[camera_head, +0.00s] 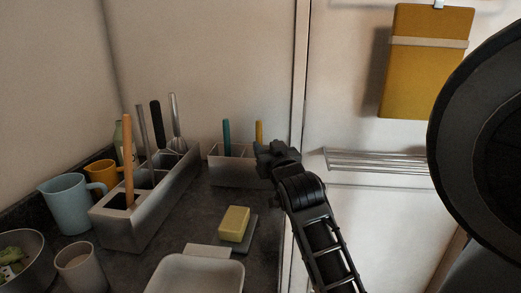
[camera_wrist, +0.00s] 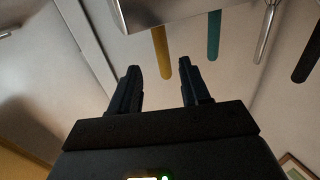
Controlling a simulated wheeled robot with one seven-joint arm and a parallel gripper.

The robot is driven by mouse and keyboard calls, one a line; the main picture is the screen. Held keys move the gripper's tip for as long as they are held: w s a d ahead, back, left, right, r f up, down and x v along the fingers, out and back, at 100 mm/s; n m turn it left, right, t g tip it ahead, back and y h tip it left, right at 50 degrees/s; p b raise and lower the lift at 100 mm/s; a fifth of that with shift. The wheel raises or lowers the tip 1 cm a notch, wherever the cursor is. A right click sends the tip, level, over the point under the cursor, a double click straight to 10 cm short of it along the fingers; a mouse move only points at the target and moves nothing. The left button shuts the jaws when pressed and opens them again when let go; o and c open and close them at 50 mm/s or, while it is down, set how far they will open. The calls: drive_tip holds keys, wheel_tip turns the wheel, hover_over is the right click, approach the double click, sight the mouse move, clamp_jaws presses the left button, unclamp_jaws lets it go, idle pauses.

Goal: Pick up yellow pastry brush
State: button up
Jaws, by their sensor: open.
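The yellow pastry brush shows as a yellow handle (camera_head: 259,131) standing up from the small grey holder (camera_head: 226,171) at the back of the counter. Its lower end is hidden in the holder. My gripper (camera_head: 274,152) is just in front of the holder's right end, near and below the handle's top. In the wrist view the yellow handle (camera_wrist: 161,52) points toward the gap between the two fingers of my gripper (camera_wrist: 160,73). The fingers are open and apart, with nothing between them, and the handle tip is close to them.
A teal handle (camera_head: 226,134) stands left of the yellow one in the same holder. A longer utensil holder (camera_head: 150,222), a blue mug (camera_head: 66,205), a yellow sponge (camera_head: 234,223) and a white dish (camera_head: 196,275) are left and in front. A wire rack (camera_head: 375,161) hangs on the right wall.

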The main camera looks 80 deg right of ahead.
sight(260, 138)
drive_tip(key=x, duration=0.3)
drive_tip(key=shift+d+r+p, duration=0.1)
drive_tip(key=shift+p, duration=0.25)
drive_tip(key=p+x, duration=0.1)
drive_tip(key=x, duration=0.4)
drive_tip(key=shift+w, duration=0.2)
clamp_jaws()
